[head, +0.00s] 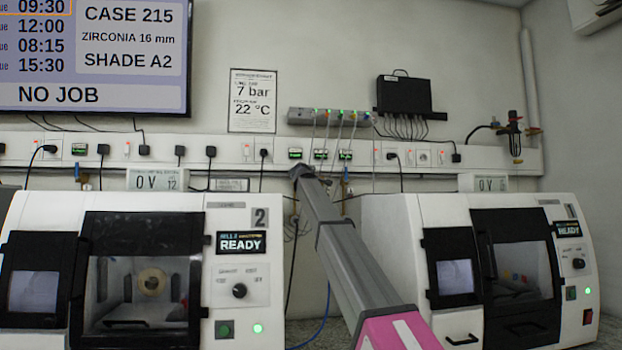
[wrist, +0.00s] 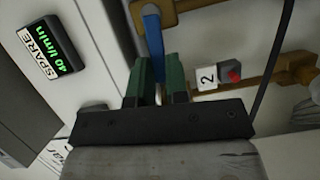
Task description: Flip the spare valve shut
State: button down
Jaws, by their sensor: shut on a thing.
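The spare valve shows in the wrist view as a blue lever (wrist: 153,38) on a brass body (wrist: 185,7), near a display (wrist: 47,48) marked SPARE that reads 40 l/min. My gripper (wrist: 160,78) has green fingers on either side of the lever's lower end and is shut on it. The lever lies roughly in line with the fingers.
Another blue lever (head: 346,174) hangs below the rail to the right. Two milling machines, left (head: 225,205) and right (head: 400,215), flank my arm. In the wrist view, a tag marked 2 (wrist: 206,78), a red knob (wrist: 233,74) and a dark cable (wrist: 272,60) are close on the right.

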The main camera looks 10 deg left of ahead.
jog(key=shift+f+n, duration=0.3)
jog(key=shift+n, duration=0.2)
jog(key=c, duration=1.1)
grip_release()
jog(key=shift+s, duration=0.15)
jog(key=s, duration=0.3)
jog(key=s+a, duration=0.1)
jog(key=s, duration=0.6)
jog(key=shift+s+a, duration=0.15)
jog(key=shift+s, duration=0.15)
